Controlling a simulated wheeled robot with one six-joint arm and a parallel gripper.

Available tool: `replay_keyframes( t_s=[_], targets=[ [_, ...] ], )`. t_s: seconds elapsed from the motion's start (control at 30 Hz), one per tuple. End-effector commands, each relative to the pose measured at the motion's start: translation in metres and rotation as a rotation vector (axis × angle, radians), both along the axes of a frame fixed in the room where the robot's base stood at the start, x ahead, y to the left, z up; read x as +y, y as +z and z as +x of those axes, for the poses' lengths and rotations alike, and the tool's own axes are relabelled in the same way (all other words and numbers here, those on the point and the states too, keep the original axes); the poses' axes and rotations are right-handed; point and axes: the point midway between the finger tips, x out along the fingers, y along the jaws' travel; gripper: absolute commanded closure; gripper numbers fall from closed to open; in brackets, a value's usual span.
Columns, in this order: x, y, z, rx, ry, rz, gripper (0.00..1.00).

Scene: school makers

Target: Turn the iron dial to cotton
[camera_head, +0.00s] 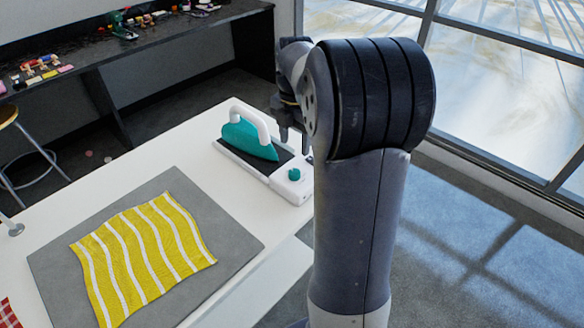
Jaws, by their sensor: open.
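A teal iron (250,139) with a white handle rests on a white and black base (265,168) on the white table. A round teal dial (294,174) sits on the white front end of that base. Its marks are too small to read. My gripper (294,138) points down just beyond and above the dial, beside the iron's right side. It is open and appears empty. My arm covers the area to the right of the base.
A grey mat (235,244) with a yellow and white striped cloth (150,250) lies on the white table (130,160). A red checked cloth (8,314) shows at the lower left. A dark bench (150,40) with several small items stands behind, with a stool (8,116) beside it.

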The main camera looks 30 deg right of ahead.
Motion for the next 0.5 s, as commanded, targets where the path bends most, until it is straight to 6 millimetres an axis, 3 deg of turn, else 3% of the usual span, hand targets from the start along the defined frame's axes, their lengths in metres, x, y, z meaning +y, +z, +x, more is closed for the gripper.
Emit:
replay_keyframes(
  t_s=[0.3, 0.5],
  targets=[
    [0.001, -0.060, -0.001, 0.005, -0.002, 0.001, 0.48],
    [0.001, -0.087, -0.001, 0.002, -0.002, 0.000, 0.48]
  ],
)
